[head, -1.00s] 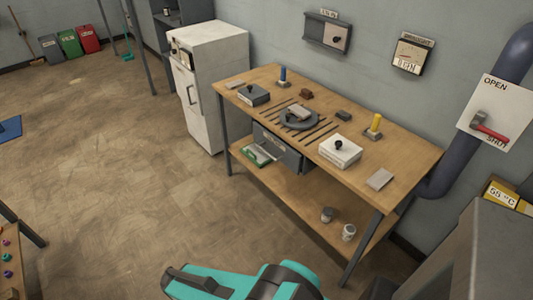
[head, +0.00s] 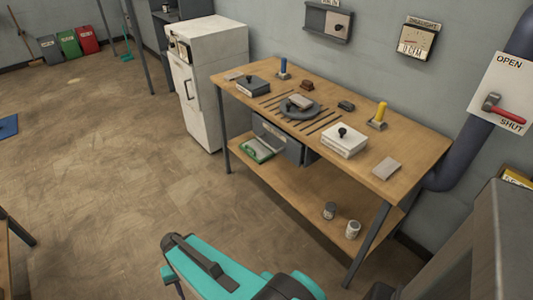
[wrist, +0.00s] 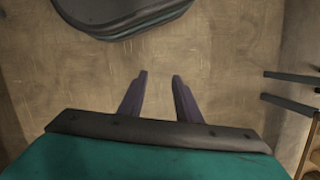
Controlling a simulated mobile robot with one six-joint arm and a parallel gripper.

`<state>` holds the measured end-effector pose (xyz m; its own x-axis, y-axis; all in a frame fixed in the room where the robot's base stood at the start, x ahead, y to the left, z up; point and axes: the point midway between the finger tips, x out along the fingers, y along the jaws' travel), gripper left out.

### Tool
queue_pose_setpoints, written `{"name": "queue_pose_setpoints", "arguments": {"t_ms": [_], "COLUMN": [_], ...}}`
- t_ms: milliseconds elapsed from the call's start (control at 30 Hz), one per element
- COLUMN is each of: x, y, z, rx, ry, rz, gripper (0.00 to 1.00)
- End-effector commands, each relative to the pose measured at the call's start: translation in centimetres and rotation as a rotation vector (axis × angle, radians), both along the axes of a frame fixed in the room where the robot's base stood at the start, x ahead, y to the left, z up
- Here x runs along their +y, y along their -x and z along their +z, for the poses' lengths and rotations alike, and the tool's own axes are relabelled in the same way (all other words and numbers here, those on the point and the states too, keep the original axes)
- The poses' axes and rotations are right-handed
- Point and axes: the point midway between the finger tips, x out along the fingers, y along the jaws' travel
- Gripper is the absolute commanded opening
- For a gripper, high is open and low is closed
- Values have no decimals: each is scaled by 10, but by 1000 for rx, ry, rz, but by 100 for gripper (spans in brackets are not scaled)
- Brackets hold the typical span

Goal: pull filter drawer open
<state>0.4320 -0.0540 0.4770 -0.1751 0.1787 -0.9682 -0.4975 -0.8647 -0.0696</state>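A dark grey drawer unit (head: 278,143), which I take to be the filter drawer, hangs under the workbench top (head: 405,148). It has a pale label on its front, and I cannot tell whether it is fully shut. A green-edged tray-like thing (head: 258,149) sits below and in front of it. My gripper (wrist: 158,76) shows in the wrist view with its two fingers apart and nothing between them, over bare floor. In the head view my teal arm is at the bottom, well short of the bench, and the fingertips cannot be made out.
The floor before the bench is clear.

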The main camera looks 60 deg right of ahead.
Motion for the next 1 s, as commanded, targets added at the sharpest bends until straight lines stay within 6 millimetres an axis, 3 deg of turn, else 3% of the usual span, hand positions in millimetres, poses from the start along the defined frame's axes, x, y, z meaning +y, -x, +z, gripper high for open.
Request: {"name": "queue_pose_setpoints", "arguments": {"t_ms": [33, 100, 500, 800, 1000], "x": [-10, -22, -106, -183, -238], "y": [-13, -28, -102, -137, -149], "z": [-10, -10, -3, 14, 30], "rx": [-27, -61, -249, -394, -492], "ry": [0, -3, -24, -53, -80], "rz": [-52, -124, -521, -811, -997], "gripper": [31, 31, 31, 31, 31]}}
